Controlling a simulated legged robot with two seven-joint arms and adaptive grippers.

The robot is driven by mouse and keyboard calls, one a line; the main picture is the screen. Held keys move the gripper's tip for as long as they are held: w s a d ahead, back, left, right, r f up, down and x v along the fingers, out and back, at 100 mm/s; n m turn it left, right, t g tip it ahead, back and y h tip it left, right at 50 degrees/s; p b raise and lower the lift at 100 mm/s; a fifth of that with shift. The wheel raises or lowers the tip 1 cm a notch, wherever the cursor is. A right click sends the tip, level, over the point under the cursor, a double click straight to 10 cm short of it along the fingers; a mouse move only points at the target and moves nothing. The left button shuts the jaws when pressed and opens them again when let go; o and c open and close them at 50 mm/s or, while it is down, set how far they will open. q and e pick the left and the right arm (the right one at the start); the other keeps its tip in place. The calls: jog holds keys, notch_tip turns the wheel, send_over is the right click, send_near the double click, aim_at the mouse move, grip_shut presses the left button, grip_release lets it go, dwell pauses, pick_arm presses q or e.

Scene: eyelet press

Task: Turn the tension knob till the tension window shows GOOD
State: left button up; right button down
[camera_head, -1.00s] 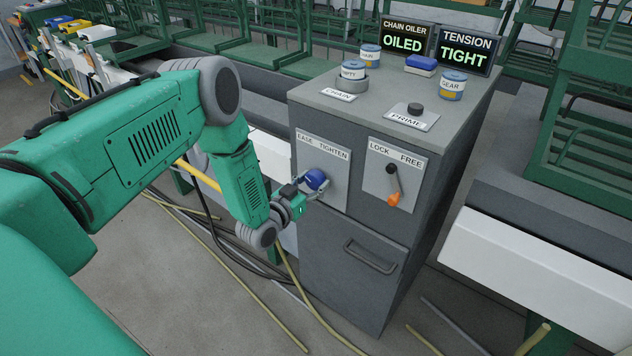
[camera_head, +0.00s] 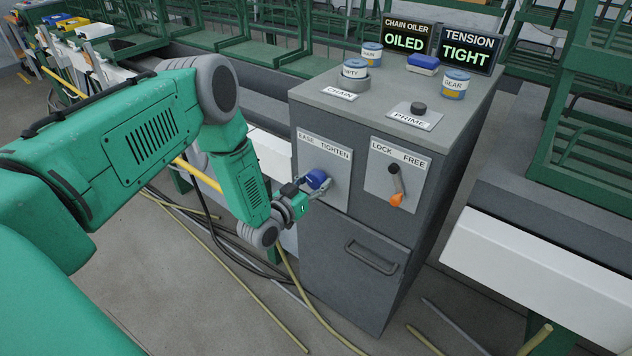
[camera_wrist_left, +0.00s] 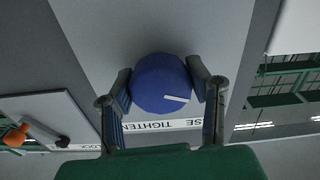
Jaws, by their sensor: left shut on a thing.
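The blue tension knob (camera_head: 317,179) sits on the EASE TIGHTEN plate (camera_head: 337,193) on the front of the grey cabinet. My left gripper (camera_head: 313,184) is shut on the knob. In the left wrist view the knob (camera_wrist_left: 162,83) lies between the two fingers (camera_wrist_left: 160,88), and its white pointer mark lies nearly level on the lower right part of its face. The tension window (camera_head: 466,50) reads TIGHT in green letters. My right gripper is in neither view.
The LOCK/FREE lever (camera_head: 396,186), with an orange tip hanging down, is right of the knob. The CHAIN OILER window (camera_head: 405,39) reads OILED. Cans and a PRIME button (camera_head: 419,107) are on the cabinet top. A drawer handle (camera_head: 371,257) is below. Hoses lie on the floor.

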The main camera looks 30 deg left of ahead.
pick_arm(q)
jog(key=n+b, duration=0.1)
jog(key=n, duration=0.2)
jog(key=n+b, duration=0.1)
jog(key=n, duration=0.2)
jog(key=shift+s+f+n, duration=0.15)
jog(key=shift+f+n, duration=0.05)
jog(key=shift+n, duration=0.1)
dwell(0.5)
jog(key=o, duration=1.2)
jog(key=shift+c, duration=0.2)
jog(key=shift+s, duration=0.15)
jog(key=s+a, duration=0.1)
jog(key=s, duration=1)
jog(key=shift+s, duration=0.3)
